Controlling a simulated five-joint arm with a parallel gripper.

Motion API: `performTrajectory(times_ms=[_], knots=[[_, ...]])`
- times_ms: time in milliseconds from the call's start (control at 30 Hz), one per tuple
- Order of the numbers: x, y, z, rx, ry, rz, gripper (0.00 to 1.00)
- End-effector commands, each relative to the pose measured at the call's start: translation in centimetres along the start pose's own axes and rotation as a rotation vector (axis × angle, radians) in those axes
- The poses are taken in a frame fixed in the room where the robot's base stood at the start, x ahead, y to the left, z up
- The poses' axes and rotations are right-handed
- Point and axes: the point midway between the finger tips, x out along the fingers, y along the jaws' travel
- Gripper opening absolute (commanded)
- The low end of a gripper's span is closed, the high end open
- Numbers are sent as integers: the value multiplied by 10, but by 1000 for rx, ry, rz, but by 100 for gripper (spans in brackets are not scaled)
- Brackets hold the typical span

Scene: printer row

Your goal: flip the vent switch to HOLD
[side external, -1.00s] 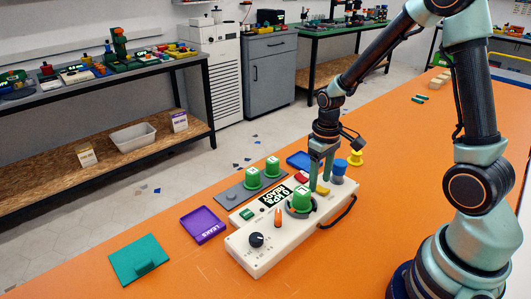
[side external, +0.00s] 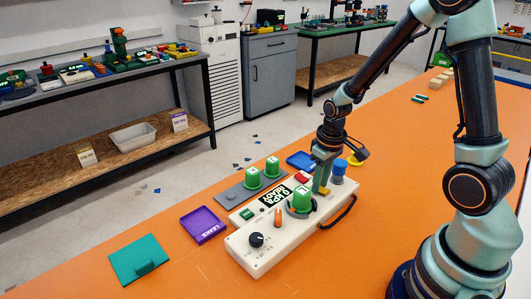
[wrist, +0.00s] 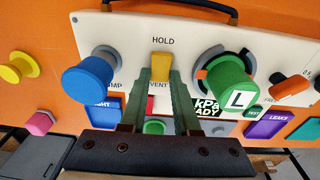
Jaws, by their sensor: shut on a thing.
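The cream device (side external: 262,262) stands on the orange table. Its yellow vent switch (side external: 324,190) is near the far end. In the wrist view the switch (wrist: 161,66) stands between the HOLD label above and the VENT label below. My gripper (wrist: 161,80) has its green fingers on either side of the switch, shut on it. In the side view my gripper (side external: 319,183) reaches down to the panel, leaning. The fingers partly hide the switch's lower part, so I cannot tell its exact tilt.
Close beside the switch are a green L-marked cap (wrist: 232,85) and a blue knob (wrist: 88,78). A black handle (side external: 340,213) runs along the near side. A purple LEAKS tray (side external: 203,226) and a teal tray (side external: 139,260) lie left; open table lies to the right.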

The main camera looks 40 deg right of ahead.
Motion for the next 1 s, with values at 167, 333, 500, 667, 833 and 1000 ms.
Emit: performTrajectory(times_ms=[167,333,500,667,833,1000], knots=[[-2,1,5,6,122,28,0],[-2,2,8,13,212,48,0],[-2,2,9,18,252,58,0],[-2,3,9,18,257,59,0],[-2,3,9,18,256,59,38],[-2,2,9,16,255,58,60]])
